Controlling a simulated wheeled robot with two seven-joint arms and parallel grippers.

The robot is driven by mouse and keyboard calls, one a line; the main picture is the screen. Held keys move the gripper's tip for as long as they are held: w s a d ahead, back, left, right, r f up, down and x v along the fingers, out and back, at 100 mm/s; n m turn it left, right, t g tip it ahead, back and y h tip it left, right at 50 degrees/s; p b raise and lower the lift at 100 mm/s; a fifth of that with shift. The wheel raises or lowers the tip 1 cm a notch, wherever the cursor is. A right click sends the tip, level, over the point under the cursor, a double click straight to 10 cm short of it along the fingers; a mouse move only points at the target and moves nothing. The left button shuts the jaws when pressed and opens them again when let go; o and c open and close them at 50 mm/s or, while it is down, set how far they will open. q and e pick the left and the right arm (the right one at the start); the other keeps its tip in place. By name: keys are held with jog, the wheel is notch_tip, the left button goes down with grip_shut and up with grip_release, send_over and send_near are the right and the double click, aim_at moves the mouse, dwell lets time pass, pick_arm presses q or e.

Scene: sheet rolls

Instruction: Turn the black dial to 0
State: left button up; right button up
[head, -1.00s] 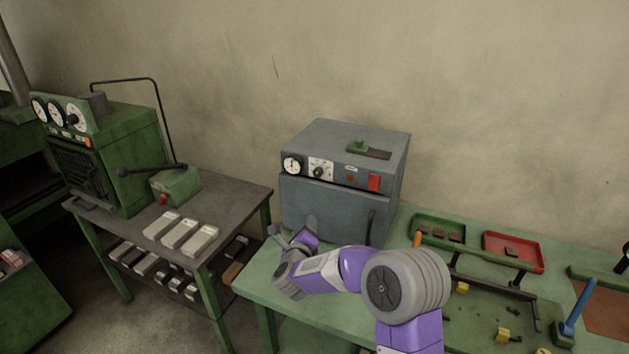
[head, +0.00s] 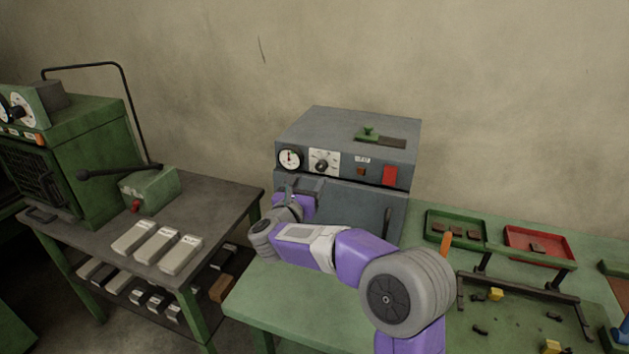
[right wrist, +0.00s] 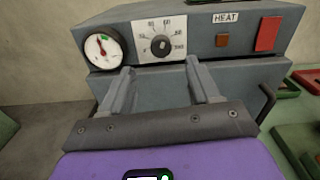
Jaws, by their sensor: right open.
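The black dial (head: 321,166) sits on a white scale plate on the front panel of the grey heater box (head: 350,140). In the right wrist view the dial (right wrist: 162,46) is near top centre, with numbers printed around it; its exact setting is too small to tell. My right gripper (head: 300,185) is in front of the box, just below and left of the dial. In the right wrist view its two fingers (right wrist: 160,78) are apart with nothing between them, pointing toward the panel below the dial. They appear clear of the dial. My left gripper is out of view.
A round gauge (right wrist: 103,48) is left of the dial; a brown button (right wrist: 222,41) and red switch (right wrist: 268,34) are right of it. The box door handle (head: 387,228) sticks out. Green (head: 428,226) and red (head: 507,245) trays lie on the bench to the right.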

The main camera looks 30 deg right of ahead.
aim_at(320, 168)
jog(key=x, duration=0.7)
jog(key=shift+w+d+f, duration=0.15)
jog(key=shift+d, duration=0.05)
jog(key=c, duration=1)
